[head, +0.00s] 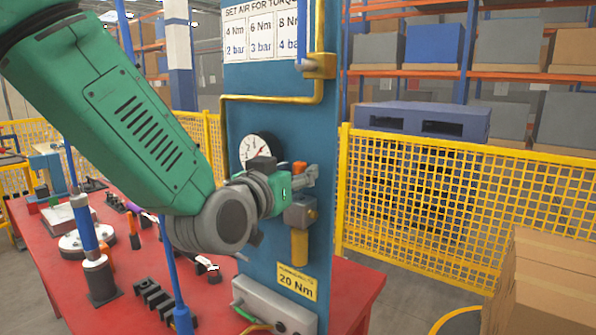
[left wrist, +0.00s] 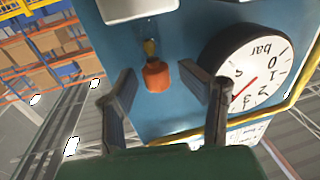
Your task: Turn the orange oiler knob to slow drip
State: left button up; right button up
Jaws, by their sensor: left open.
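The orange oiler knob (head: 299,167) shows as a small orange cap above the grey oiler body (head: 299,213), on the blue panel (head: 245,120). A yellow bowl (head: 299,247) hangs below the body. My left gripper (head: 308,177) is at the knob's height and partly covers what lies below it. In the left wrist view the knob (left wrist: 156,76) appears between the two spread fingers of my left gripper (left wrist: 158,74), with a gap on both sides. I cannot tell how far the fingertips are from it in depth. My right gripper is not in view.
A round pressure gauge (head: 257,148) sits left of the oiler, close behind my left wrist; it also shows in the left wrist view (left wrist: 246,70). A yellow pipe (head: 270,98) runs above. The red table (head: 345,290) holds tools and parts. A yellow mesh fence (head: 430,190) stands right.

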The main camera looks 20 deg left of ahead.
pick_arm(q)
jog(key=shift+d, duration=0.4)
jog(key=shift+w+d, duration=0.1)
jog(key=shift+d, duration=0.15)
jog(key=c, duration=0.5)
jog(key=shift+a, duration=0.15)
grip_shut()
jog(key=shift+a+f+h, duration=0.2)
jog(key=shift+a+h, duration=0.1)
jog(key=shift+a, duration=0.25)
jog(key=shift+d+m+h, duration=0.25)
jog(key=shift+m+h, duration=0.25)
jog(key=shift+h, duration=0.1)
jog(key=shift+a+m+g+h, duration=0.2)
jog(key=shift+m+g+h, duration=0.55)
jog(key=shift+h, duration=0.45)
jog(key=shift+f+m, duration=0.1)
jog(key=shift+m, duration=0.15)
jog(key=shift+d, duration=0.15)
